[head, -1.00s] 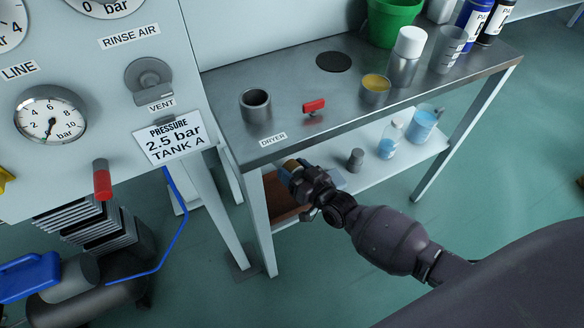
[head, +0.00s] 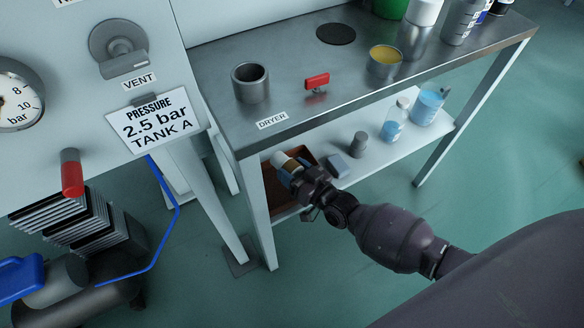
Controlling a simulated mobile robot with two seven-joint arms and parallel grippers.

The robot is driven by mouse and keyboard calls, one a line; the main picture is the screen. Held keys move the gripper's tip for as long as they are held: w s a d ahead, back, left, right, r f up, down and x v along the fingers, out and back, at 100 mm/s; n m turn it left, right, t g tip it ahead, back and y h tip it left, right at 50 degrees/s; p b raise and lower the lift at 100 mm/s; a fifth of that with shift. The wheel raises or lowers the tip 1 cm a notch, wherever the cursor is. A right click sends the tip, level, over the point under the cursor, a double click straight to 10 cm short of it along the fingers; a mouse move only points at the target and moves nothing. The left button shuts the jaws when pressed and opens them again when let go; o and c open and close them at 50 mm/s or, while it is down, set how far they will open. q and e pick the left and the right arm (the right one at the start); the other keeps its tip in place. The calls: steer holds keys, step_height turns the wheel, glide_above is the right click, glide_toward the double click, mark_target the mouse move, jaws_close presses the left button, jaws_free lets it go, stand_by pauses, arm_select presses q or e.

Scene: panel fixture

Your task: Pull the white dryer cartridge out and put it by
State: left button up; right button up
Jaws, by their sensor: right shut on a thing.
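The white dryer cartridge (head: 281,158), a small cylinder with a tan band, is in my right gripper (head: 290,168). The gripper is shut on it, and its fingers hide part of it. It is at the lower shelf, over or in a reddish-brown tray (head: 270,191); I cannot tell whether it touches the tray. The dryer housing (head: 251,92), a grey metal cup behind the DRYER label (head: 272,120), stands on the bench top with its mouth open and dark inside. A red-handled valve (head: 317,81) is to its right. My left gripper is not in view.
The lower shelf (head: 370,166) also holds a blue-grey block (head: 339,165), a dark grey cylinder (head: 359,144) and two containers of blue liquid (head: 394,122). The steel bench top (head: 225,60) is above my gripper. A bench leg (head: 258,215) stands close left of the tray.

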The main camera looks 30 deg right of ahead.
steer(key=o, duration=1.1)
steer(key=shift+p+v, duration=1.15)
steer(key=shift+v, duration=4.2)
steer(key=shift+r, duration=0.1)
